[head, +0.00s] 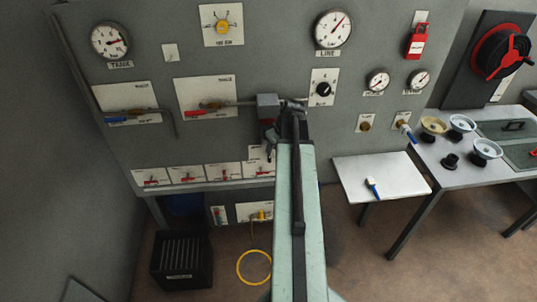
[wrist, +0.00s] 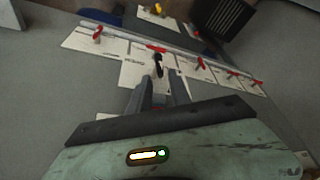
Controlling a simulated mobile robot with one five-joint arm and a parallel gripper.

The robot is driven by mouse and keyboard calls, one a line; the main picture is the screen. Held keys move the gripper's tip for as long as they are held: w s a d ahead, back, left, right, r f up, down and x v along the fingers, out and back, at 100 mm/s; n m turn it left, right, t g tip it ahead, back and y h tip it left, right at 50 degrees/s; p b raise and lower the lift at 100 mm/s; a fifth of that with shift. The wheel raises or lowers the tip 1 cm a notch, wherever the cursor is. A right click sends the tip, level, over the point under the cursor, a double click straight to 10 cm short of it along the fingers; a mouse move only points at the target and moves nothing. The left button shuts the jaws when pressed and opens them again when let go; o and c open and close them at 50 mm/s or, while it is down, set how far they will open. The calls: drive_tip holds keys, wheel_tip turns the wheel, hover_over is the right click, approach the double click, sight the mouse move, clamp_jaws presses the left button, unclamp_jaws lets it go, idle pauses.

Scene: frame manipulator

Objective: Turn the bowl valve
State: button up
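No label readable in these frames tells me which fitting is the bowl valve. In the wrist view, a small black handle (wrist: 158,62) stands on a white plate (wrist: 132,75), just beyond my gripper's fingertips. My gripper (wrist: 160,82) has its two dark fingers apart, with nothing visibly held; contact with the black handle cannot be told. Red-handled valves (wrist: 200,62) line the strip beyond it. In the head view, my gripper (head: 268,142) is in front of the grey panel, above the row of red-handled valves (head: 187,175), and my arm hides part of that row.
Larger lever valves (head: 200,113) and gauges (head: 333,28) sit higher on the panel. A white shelf (head: 400,170) holding a brush stands right of my arm. A black crate (head: 181,262) and yellow ring (head: 254,267) are below. Bare floor shows at lower right.

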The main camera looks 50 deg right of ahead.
sight(269, 157)
drive_tip(key=b+x, duration=0.5)
drive_tip(key=x, duration=0.1)
drive_tip(key=shift+f, duration=0.2)
drive_tip(key=shift+r, duration=0.1)
clamp_jaws()
